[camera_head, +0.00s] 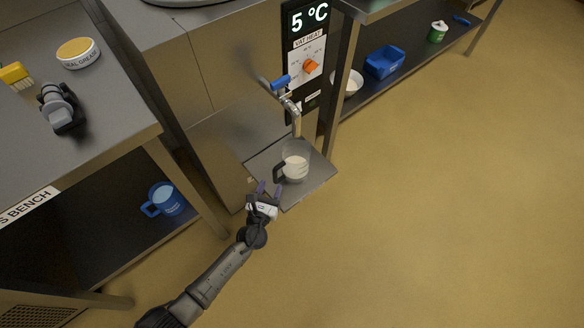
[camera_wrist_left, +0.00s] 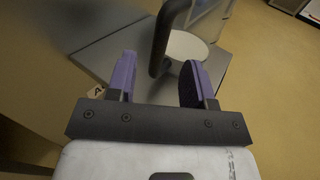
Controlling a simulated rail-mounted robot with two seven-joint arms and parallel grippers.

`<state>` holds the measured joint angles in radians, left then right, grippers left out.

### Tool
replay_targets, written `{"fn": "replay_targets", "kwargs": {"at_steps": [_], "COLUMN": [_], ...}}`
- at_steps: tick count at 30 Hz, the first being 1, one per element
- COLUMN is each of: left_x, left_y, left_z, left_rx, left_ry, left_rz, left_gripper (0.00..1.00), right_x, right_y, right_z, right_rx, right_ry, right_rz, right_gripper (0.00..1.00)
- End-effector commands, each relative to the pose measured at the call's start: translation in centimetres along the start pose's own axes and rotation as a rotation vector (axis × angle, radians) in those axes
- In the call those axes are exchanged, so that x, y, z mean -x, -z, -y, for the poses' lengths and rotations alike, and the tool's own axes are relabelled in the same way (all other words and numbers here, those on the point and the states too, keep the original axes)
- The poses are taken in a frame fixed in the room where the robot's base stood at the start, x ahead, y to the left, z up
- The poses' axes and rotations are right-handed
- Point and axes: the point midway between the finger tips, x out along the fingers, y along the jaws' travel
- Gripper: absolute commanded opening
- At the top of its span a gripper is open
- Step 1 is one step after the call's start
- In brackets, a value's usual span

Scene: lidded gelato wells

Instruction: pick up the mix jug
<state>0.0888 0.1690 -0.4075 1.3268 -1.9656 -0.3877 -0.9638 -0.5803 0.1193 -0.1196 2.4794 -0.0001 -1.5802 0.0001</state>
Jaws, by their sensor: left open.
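The mix jug (camera_head: 295,170) is a clear jug with white contents and a dark handle (camera_head: 279,172). It stands upright on a grey drip tray (camera_head: 318,178) below a tap. My left gripper (camera_head: 269,188) is open, with its purple fingers pointing at the handle side of the jug. In the left wrist view the dark handle (camera_wrist_left: 162,42) lines up between the two open fingers (camera_wrist_left: 158,75), and the pale contents (camera_wrist_left: 187,48) show behind it. I cannot tell whether a finger touches the handle. My right gripper is not in view.
The tap (camera_head: 290,102) with a blue lever hangs above the jug. A steel bench (camera_head: 100,125) stands at the left, with a blue jug (camera_head: 168,198) on its lower shelf. A blue tub (camera_head: 385,62) and a white bowl (camera_head: 353,82) are on the right shelf. The floor at right is clear.

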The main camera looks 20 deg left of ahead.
Motion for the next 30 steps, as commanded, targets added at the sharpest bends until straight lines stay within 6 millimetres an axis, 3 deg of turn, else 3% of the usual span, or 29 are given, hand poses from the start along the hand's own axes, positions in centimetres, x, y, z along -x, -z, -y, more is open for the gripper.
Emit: {"fn": "replay_targets", "kwargs": {"at_steps": [15,25,30], "left_x": [-5.0,-5.4,-5.4], "left_y": [0.1,0.0,0.0], "left_z": [0.0,0.0,0.0], "left_rx": [0.001,0.000,0.001], "left_ry": [0.000,0.000,0.000], "left_rz": [0.002,0.001,0.001], "left_gripper": [0.48,0.48,0.31], "right_x": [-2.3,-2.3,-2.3], "right_y": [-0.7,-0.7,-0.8], "right_z": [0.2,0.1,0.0], "right_rx": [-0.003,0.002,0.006], "right_ry": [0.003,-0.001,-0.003], "right_rz": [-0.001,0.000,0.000], "right_gripper": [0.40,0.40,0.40]}}
